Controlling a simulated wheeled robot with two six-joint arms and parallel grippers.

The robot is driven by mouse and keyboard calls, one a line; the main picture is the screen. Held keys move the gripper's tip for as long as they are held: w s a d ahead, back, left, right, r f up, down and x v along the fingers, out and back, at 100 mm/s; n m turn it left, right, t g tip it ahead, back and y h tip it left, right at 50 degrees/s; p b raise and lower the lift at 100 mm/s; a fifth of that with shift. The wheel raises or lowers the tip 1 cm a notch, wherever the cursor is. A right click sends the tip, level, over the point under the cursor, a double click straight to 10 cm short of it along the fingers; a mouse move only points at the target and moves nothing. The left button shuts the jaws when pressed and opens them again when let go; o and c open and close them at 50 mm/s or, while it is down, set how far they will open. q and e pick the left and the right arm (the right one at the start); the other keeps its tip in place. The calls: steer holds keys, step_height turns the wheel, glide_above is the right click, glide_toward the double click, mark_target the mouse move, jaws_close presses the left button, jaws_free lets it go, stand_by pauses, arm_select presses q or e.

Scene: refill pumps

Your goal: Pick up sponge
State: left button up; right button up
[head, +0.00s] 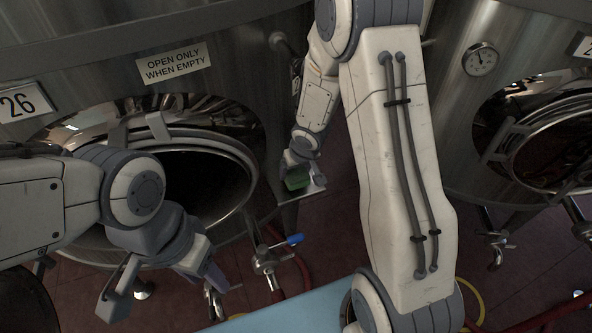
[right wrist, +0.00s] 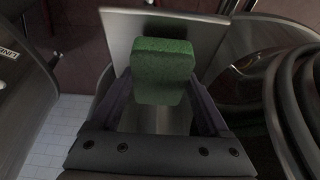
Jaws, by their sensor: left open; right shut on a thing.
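A green sponge (head: 297,179) is between the fingers of my right gripper (head: 299,168), near the middle of the head view. In the right wrist view the sponge (right wrist: 163,68) stands upright between the two dark fingers, and the gripper is shut on it. A small metal plate (head: 316,189) is right by the sponge, and the plate also shows behind it in the right wrist view (right wrist: 117,28). I cannot tell whether the sponge touches the plate. My left gripper (head: 165,284) is open and empty at the lower left, in front of the left tank.
A steel tank (head: 232,85) with an open round hatch (head: 232,150) stands at the left. Another tank (head: 455,85) with a gauge (head: 481,60) stands at the right. A blue-handled valve (head: 290,240) and red hose lie below the plate. A light blue surface (head: 290,308) is at the bottom.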

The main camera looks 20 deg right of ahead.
mark_target(295, 172)
step_height(295, 172, up, 3)
steer(key=shift+r+p, duration=0.1)
steer(key=shift+p, duration=1.1)
steer(key=s+d+r+p, duration=0.3)
steer(key=s+d+r, duration=0.2)
steer(key=s, duration=0.5)
steer(key=shift+d+r, duration=0.4)
steer(key=shift+r, duration=0.25)
steer(key=shift+s, duration=0.1)
